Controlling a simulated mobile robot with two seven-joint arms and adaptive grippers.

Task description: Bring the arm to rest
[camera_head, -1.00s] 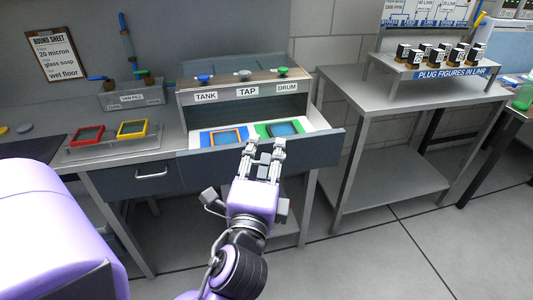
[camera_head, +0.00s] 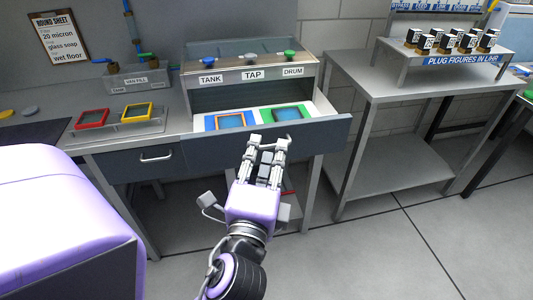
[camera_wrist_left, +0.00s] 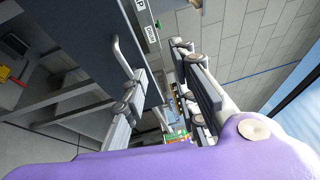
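My left gripper (camera_head: 269,142) is open and empty in the head view, its two fingers apart. Its fingertips overlap the front panel of the open drawer (camera_head: 320,136); whether they touch it, I cannot tell. The left wrist view (camera_wrist_left: 160,78) also shows the fingers apart with nothing between them. In the drawer lie an orange-framed piece (camera_head: 230,122) on a blue patch and a dark-framed piece (camera_head: 287,114) on a green patch. My right gripper is not in view.
Red (camera_head: 91,118) and yellow (camera_head: 136,112) frames sit on a bench rack at left. Above the drawer is a TANK, TAP, DRUM panel (camera_head: 252,75). Black figures (camera_head: 452,42) stand on a raised shelf at right. The steel table below it (camera_head: 375,80) has free room.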

